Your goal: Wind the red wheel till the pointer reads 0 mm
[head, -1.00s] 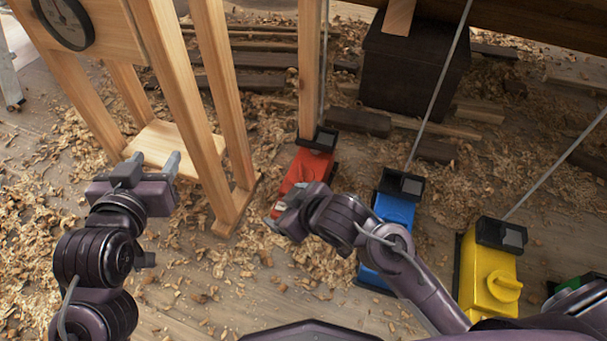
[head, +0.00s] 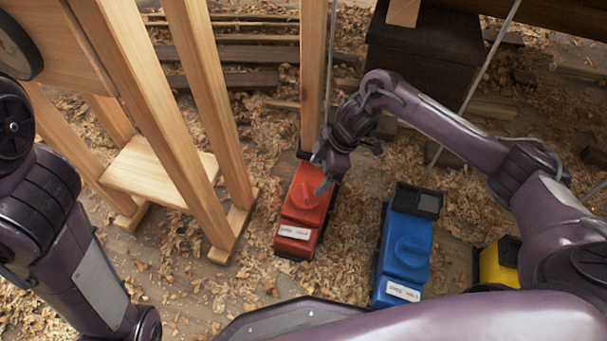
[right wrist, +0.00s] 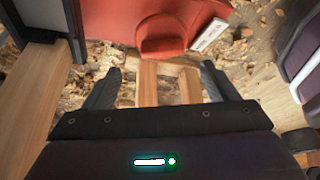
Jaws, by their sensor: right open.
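The red box (head: 300,215) stands on the floor by a wooden post, with a red wheel (head: 306,194) raised on its top and a white label at its near end. In the right wrist view the red wheel (right wrist: 165,38) shows as a red knob with a flat grip, just beyond the fingertips. My right gripper (head: 321,172) is open over the far part of the red box. Its two fingers (right wrist: 160,85) are apart with nothing between them. The dial (head: 14,50) is cut off at the upper left, so its pointer cannot be read. My left gripper is out of view.
A blue box (head: 404,250) stands right of the red one, and a yellow box (head: 498,264) is partly hidden by my right arm. A wooden frame (head: 150,110) stands close on the left. Shavings cover the floor. A dark chest (head: 425,55) stands behind.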

